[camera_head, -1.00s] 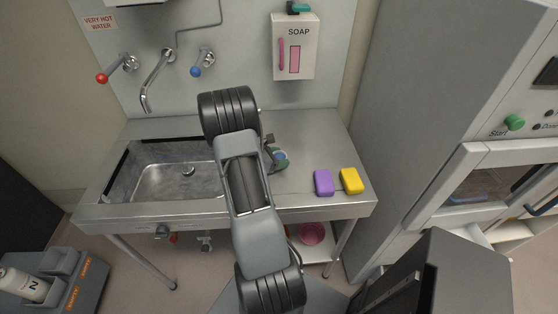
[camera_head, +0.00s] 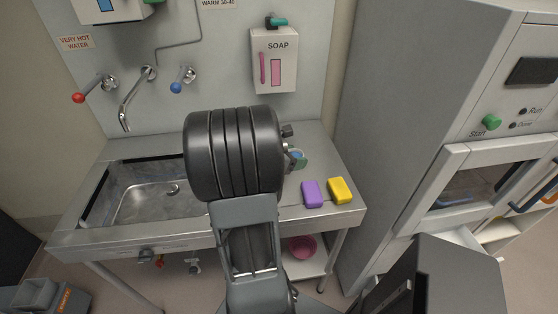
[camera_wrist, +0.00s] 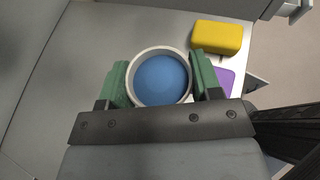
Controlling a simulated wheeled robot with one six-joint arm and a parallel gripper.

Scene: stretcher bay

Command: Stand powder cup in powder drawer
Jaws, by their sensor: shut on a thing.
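The powder cup (camera_wrist: 136,85) is a round, pale-rimmed cup with blue powder (camera_wrist: 160,80) in it. In the wrist view it sits between the green fingertips of my gripper (camera_wrist: 161,81), which are shut on its two sides. In the head view my gripper (camera_head: 297,158) shows only in part beside my dark arm joint, over the right part of the sink counter (camera_head: 325,165). A pale open drawer (camera_head: 465,238) juts from the machine at right, below its glass door; whether it is the powder drawer I cannot tell. My arm hides part of it all.
A purple block (camera_head: 312,193) and a yellow block (camera_head: 340,190) lie on the counter's right front. The sink basin (camera_head: 140,200) is at left. A soap dispenser (camera_head: 274,62) hangs on the wall. The tall grey machine (camera_head: 420,95) stands at right, with a green start knob (camera_head: 491,122).

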